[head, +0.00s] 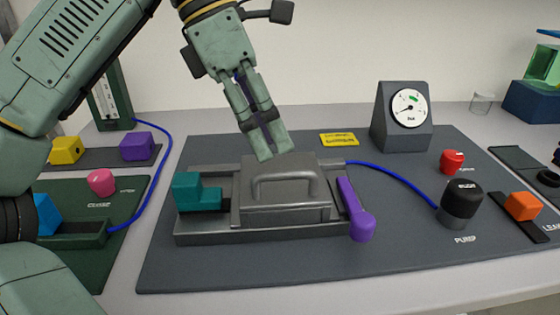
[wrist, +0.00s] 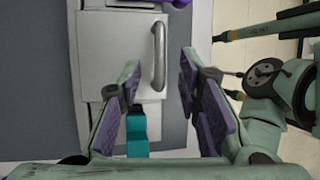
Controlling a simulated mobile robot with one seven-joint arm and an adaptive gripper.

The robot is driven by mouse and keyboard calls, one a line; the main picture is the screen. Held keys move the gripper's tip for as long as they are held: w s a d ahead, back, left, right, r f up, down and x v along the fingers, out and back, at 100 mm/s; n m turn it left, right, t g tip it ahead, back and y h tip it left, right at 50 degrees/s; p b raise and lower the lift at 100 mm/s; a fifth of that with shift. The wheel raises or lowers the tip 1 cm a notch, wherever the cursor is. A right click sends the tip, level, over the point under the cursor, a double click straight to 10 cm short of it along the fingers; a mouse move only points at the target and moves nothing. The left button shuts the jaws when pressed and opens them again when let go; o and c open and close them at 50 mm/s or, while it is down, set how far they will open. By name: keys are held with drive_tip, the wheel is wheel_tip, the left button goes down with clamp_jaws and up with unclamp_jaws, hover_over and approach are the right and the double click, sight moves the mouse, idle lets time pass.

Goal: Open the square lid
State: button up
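The square lid (head: 285,212) is a grey block with a raised bar handle (head: 287,180), seated on a grey rig base (head: 200,238). It looks shut. My gripper (head: 274,153) is above the lid's back edge, fingers pointing down. In the wrist view my gripper (wrist: 160,60) is open and empty, its fingers wide apart. The handle (wrist: 160,55) shows between and beyond the fingertips, and the lid (wrist: 110,50) lies to its left. I see no contact with the handle. A teal stepped block (head: 195,193) sits left of the lid and a purple lever (head: 354,210) at its right.
A gauge (head: 404,115) stands behind, right of the rig. A black pump knob (head: 461,203), a red button (head: 452,162) and an orange block (head: 522,206) are to the right. A blue tube (head: 400,183) runs from the rig to the pump. The mat in front is clear.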

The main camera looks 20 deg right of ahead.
sight(287, 172)
drive_tip(key=shift+x, duration=2.25)
clamp_jaws()
